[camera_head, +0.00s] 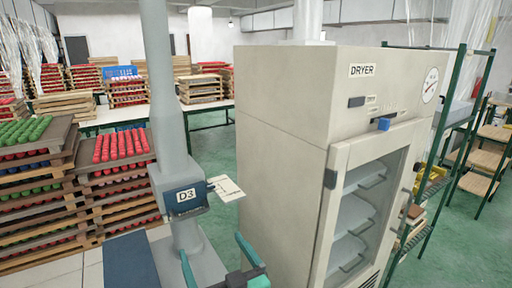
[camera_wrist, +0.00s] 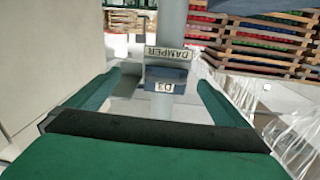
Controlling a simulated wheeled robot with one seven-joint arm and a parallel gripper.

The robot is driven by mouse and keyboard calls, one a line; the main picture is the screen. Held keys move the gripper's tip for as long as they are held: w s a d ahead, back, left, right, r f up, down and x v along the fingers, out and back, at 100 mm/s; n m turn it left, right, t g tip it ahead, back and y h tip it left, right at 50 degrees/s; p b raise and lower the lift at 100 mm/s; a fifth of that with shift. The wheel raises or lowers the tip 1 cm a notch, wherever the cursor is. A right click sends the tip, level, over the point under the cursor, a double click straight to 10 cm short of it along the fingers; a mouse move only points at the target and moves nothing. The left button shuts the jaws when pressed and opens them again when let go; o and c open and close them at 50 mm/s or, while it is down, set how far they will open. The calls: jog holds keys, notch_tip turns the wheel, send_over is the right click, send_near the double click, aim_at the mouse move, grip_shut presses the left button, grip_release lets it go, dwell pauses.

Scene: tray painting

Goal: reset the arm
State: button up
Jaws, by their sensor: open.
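My gripper (camera_head: 212,247) is at the bottom centre of the head view, below and just in front of the damper box labelled D3 (camera_head: 185,197) on the grey vertical duct (camera_head: 166,95). A pale plate (camera_head: 227,189) sticks out to the right of the box. In the wrist view my gripper (camera_wrist: 160,78) has its two green fingers spread wide with nothing held between them. The blue-grey damper box (camera_wrist: 166,79) and a plate marked DAMPER (camera_wrist: 167,53) show beyond the fingertips, apart from them.
A large cream dryer (camera_head: 285,110) with a glass door (camera_head: 362,205) stands just right of the duct. Stacks of wooden trays with red and green pieces (camera_head: 122,148) stand at left. A green rack (camera_head: 440,165) is at right. Clear plastic sheeting (camera_wrist: 270,110) hangs at right in the wrist view.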

jog(key=s+d+f+m+h, duration=0.2)
jog(key=s+d+f, duration=0.15)
jog(key=f, duration=0.45)
jog(key=s+d+f+m+h, duration=0.2)
jog(key=s+f+h, duration=0.15)
jog(key=f, duration=0.35)
jog(key=s+d+f+m+h, duration=0.25)
jog(key=s+f, duration=0.25)
jog(key=f, duration=0.3)
jog(key=s+d+f, duration=0.1)
jog(key=s+f, duration=0.1)
jog(key=s, duration=1)
jog(key=s+d+f+n+h, duration=0.1)
jog(key=s+d+f, duration=0.1)
jog(key=s, duration=0.9)
jog(key=shift+s+f, duration=0.35)
jog(key=shift+f, duration=0.45)
